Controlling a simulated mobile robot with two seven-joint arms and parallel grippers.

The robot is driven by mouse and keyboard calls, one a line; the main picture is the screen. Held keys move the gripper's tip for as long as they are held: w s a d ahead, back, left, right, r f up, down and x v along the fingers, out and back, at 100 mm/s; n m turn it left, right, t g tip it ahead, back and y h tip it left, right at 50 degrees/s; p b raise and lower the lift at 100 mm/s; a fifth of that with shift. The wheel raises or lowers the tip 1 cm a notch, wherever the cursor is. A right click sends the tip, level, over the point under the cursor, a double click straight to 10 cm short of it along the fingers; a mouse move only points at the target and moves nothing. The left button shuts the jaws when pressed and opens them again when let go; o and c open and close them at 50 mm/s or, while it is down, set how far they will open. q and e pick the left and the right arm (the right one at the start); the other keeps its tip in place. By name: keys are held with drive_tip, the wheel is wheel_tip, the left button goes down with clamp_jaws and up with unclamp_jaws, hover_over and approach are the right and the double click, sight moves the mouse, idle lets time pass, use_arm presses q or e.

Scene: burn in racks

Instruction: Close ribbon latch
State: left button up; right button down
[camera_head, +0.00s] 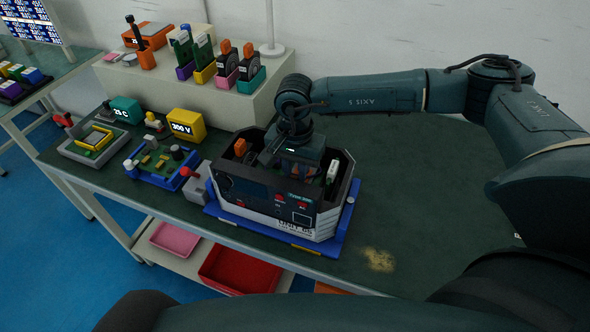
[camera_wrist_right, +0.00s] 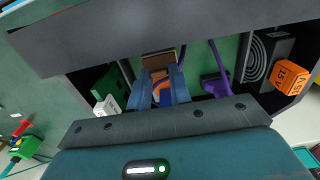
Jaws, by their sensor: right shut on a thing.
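The open dark unit box (camera_head: 255,195) sits on a blue base on the green bench. My right gripper (camera_head: 298,170) reaches down into it from above, and the box wall hides its fingertips in the head view. In the right wrist view, the two blue fingers (camera_wrist_right: 160,92) are shut on a small orange piece (camera_wrist_right: 160,76), seemingly the ribbon latch. A brown block (camera_wrist_right: 158,60) lies just beyond it. I cannot tell whether the latch is closed. My left gripper is not visible.
A fan with an orange module (camera_wrist_right: 291,80) and a green card with a white end (camera_wrist_right: 107,104) flank the fingers inside the box. A yellow meter (camera_head: 187,125) and a blue fixture (camera_head: 160,165) stand left.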

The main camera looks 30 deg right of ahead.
drive_tip(key=shift+d+f, duration=0.1)
drive_tip(key=shift+f, duration=0.05)
drive_tip(key=b, duration=0.1)
drive_tip(key=f+g+y+b, duration=0.1)
drive_tip(key=b, duration=0.1)
drive_tip(key=shift+w+d, duration=0.25)
drive_tip(key=shift+w, duration=0.05)
drive_tip(key=shift+w+d+f+g+y+b, duration=0.1)
drive_tip(key=shift+w+d+g+y+b, duration=0.1)
drive_tip(key=shift+g+y+b, duration=0.45)
drive_tip(key=g+y+b, duration=0.1)
drive_tip(key=b, duration=0.1)
drive_tip(key=shift+w+d+b, duration=0.15)
drive_tip(key=shift+d+b, duration=0.05)
drive_tip(key=shift+b, duration=0.1)
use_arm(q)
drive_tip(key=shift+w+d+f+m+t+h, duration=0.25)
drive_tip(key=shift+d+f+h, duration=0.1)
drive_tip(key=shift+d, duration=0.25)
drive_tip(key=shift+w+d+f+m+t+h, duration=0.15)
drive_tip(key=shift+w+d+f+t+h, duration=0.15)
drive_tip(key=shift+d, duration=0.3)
use_arm(e)
drive_tip(key=shift+r+y, duration=0.25)
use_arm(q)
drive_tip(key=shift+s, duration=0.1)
use_arm(e)
drive_tip(key=c, duration=1.3)
unclamp_jaws()
